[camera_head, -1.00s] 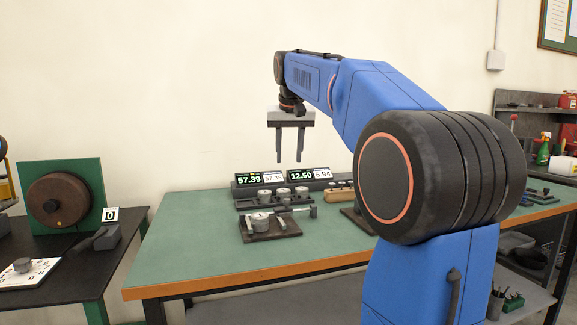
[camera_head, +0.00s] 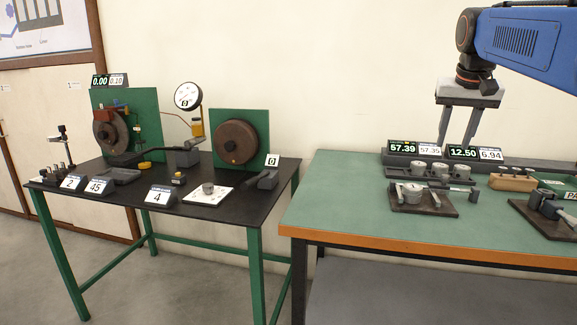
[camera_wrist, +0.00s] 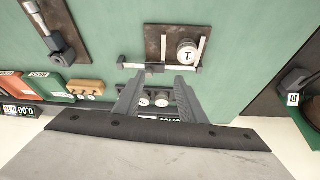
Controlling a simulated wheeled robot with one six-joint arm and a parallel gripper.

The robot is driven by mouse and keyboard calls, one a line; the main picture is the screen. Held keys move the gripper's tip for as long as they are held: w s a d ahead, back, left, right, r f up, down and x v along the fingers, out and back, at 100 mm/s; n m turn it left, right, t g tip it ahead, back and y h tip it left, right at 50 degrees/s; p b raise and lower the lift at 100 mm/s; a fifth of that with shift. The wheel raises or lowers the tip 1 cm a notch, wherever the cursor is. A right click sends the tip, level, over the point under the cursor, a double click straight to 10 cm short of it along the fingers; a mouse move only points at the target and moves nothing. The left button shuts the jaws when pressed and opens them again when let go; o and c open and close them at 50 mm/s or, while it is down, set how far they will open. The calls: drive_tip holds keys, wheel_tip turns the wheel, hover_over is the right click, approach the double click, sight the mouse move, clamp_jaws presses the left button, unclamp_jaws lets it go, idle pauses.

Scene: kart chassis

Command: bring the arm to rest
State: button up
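My gripper (camera_head: 455,148) hangs from my blue arm (camera_head: 528,42) at the upper right of the head view, pointing down above the back of the green bench. Its two grey fingers are apart with nothing between them. In the wrist view my gripper (camera_wrist: 157,88) also shows spread fingers. Small weights show between and beyond them, down on the bench. My elbow and upper arm are outside the head view.
The green bench (camera_head: 335,215) holds readouts (camera_head: 403,148), a caliper plate (camera_head: 423,202), several weights and a wooden block (camera_head: 512,182). A black table (camera_head: 235,207) with wheel rigs (camera_head: 238,142) stands left. A narrow gap separates the tables. Air around my gripper looks clear.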

drive_tip(key=s+a+f+n, duration=0.1)
drive_tip(key=s+a+f, duration=0.3)
drive_tip(key=s+f, duration=0.5)
drive_tip(key=s+a+f+n+y, duration=0.1)
drive_tip(key=s+a+f, duration=0.4)
drive_tip(key=s+f, duration=0.5)
drive_tip(key=s+a+f+n, duration=0.2)
drive_tip(key=s+a+f, duration=0.3)
drive_tip(key=s+f, duration=0.4)
wheel_tip(320, 180, down, 4)
drive_tip(key=shift+s+a+r+n+t+y, duration=0.15)
drive_tip(key=shift+a+r+n+t+y, duration=0.15)
drive_tip(key=shift+y, duration=0.1)
